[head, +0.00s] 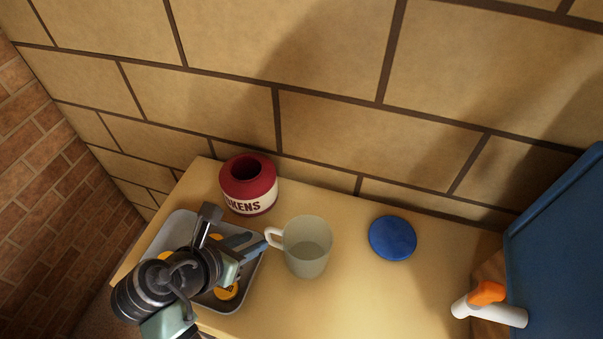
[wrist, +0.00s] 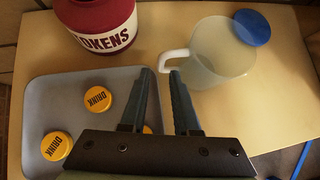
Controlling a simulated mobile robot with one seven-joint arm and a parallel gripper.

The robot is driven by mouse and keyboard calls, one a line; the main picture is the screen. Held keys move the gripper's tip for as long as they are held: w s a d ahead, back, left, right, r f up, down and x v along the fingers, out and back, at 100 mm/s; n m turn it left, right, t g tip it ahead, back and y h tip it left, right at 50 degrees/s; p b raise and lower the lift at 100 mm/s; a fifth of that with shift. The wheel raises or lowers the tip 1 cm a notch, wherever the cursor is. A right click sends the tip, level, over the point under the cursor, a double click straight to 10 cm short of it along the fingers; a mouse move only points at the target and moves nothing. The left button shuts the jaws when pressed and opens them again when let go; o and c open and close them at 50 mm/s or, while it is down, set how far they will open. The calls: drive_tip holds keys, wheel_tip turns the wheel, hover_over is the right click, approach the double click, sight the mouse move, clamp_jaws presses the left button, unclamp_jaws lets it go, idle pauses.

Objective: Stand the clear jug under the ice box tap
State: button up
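The clear jug (head: 310,258) stands upright on the table, its white handle pointing left toward my gripper. It also shows in the wrist view (wrist: 222,55), with the handle (wrist: 172,55) just beyond my fingertips. My gripper (head: 235,233) is open and empty, above the tray's edge. In the wrist view its fingers (wrist: 161,73) are apart, and the handle's end lies just ahead of the right fingertip; I cannot tell whether they touch. The ice box (head: 570,245) is the blue body at the right, with a white tap (head: 500,312) and orange lever (head: 487,292) low on its side.
A grey tray (head: 178,222) with yellow DRINK tokens (wrist: 98,99) lies under my gripper. A red and white tokens jar (head: 249,188) stands behind it. A blue round disc (head: 393,238) lies right of the jug. The wall runs behind the table (head: 345,215).

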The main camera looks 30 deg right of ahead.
sight(297, 246)
drive_tip(key=x, duration=0.4)
drive_tip(key=shift+w+d+f+b, duration=0.1)
drive_tip(key=shift+d+f+b, duration=0.05)
drive_tip(key=shift+b, duration=0.25)
drive_tip(key=b+x, duration=0.1)
drive_tip(key=x, duration=0.4)
drive_tip(key=shift+d, duration=0.2)
clamp_jaws()
idle(0.8)
